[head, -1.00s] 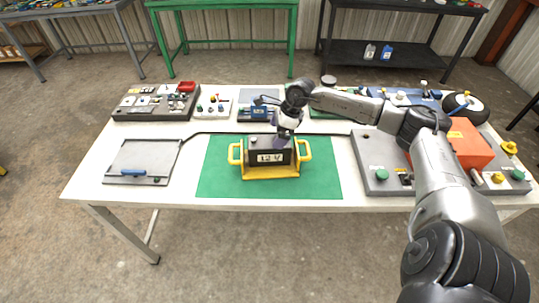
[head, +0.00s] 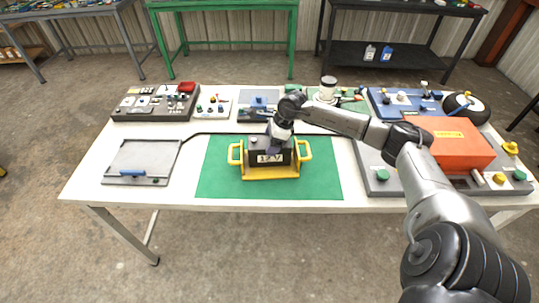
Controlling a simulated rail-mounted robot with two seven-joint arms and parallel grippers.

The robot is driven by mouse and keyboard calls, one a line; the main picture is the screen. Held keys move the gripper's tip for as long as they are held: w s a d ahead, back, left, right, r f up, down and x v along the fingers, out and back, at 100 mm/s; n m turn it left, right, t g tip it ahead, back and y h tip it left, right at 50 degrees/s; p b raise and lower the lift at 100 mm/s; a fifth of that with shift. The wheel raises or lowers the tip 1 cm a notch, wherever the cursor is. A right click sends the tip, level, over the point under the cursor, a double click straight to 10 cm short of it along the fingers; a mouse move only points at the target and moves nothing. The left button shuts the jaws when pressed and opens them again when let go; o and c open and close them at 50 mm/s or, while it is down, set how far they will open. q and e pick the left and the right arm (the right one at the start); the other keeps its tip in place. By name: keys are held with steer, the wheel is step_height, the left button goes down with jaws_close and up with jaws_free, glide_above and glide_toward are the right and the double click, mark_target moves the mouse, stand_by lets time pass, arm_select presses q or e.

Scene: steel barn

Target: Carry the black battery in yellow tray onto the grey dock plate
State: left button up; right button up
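The black battery (head: 258,158), marked 12 V, sits upright in a yellow tray (head: 270,177) with a handle at each side. The tray rests on a green mat (head: 222,184) at the middle of the table. The grey dock plate (head: 143,156), with a blue-handled lever at its front, lies flat and bare to the left of the mat. My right gripper (head: 277,146) is at the top of the battery, in front of its upper edge. Its fingers are small and partly hidden, so I cannot tell whether they are open or touching. My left gripper is out of view.
A dark cable (head: 215,132) runs along the table behind the battery. A grey parts panel (head: 155,106) stands at back left. At right are an orange box (head: 447,140) on a grey base and a wheel (head: 466,107). Bare table lies between dock plate and mat.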

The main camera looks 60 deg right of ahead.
steer(key=c, duration=1.2)
steer(key=shift+r, duration=0.15)
steer(key=shift+c, duration=0.5)
